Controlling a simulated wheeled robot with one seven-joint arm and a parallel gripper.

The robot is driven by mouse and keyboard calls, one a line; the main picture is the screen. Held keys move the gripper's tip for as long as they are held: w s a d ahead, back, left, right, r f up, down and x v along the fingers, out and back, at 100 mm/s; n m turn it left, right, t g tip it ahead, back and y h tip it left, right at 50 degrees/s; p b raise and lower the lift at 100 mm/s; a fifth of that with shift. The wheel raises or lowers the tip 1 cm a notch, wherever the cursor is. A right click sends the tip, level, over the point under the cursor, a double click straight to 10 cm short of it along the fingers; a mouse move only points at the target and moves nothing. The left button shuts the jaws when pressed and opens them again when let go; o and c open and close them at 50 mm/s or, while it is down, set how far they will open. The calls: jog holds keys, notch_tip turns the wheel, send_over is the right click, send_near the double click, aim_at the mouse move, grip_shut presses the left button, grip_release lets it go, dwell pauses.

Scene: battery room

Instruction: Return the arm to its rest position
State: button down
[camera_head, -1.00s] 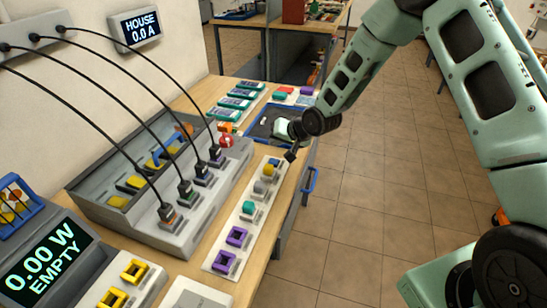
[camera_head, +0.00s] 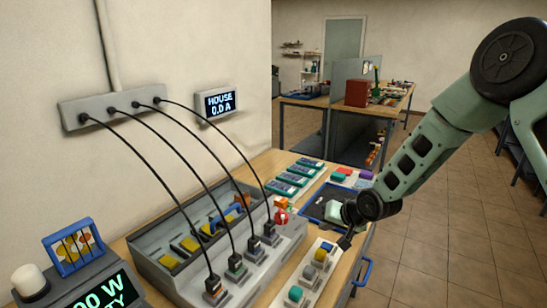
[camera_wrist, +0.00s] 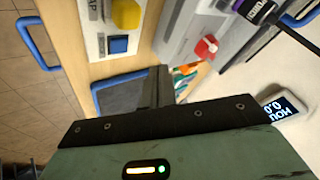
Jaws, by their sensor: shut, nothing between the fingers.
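My arm (camera_head: 430,150) reaches in from the right of the head view. My gripper (camera_head: 346,241) hangs over the workbench near the blue-rimmed tray (camera_head: 315,208) and the far end of the white strip. In the wrist view my gripper (camera_wrist: 158,88) shows as dark fingers close together, with nothing between them. It is shut and empty. A white strip (camera_head: 305,286) with small coloured parts lies below and left of it.
A grey charging rack (camera_head: 185,285) with several black cables stands along the wall side. A HOUSE display (camera_head: 218,104) hangs on the wall. A blue handle (camera_head: 362,272) juts from the bench front. Open tiled floor (camera_head: 425,255) lies to the right.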

jog(key=s+a+r+n+g, duration=0.2)
jog(key=s+a+r+n, duration=0.1)
jog(key=s+a+r, duration=0.4)
jog(key=s+r+n+g+h, duration=0.1)
jog(key=s+r+n, duration=0.1)
jog(key=s, duration=0.8)
jog(key=s+d+r+n+g+h, duration=0.1)
jog(key=s+r+n+g, duration=0.1)
jog(key=s, duration=0.9)
jog(key=s+d+r+n+g+h, duration=0.1)
jog(key=s+r, duration=0.3)
jog(key=s, duration=0.7)
jog(key=shift+d+n+g+h, duration=0.25)
jog(key=shift+n+g+h, duration=0.25)
jog(key=shift+n, duration=0.4)
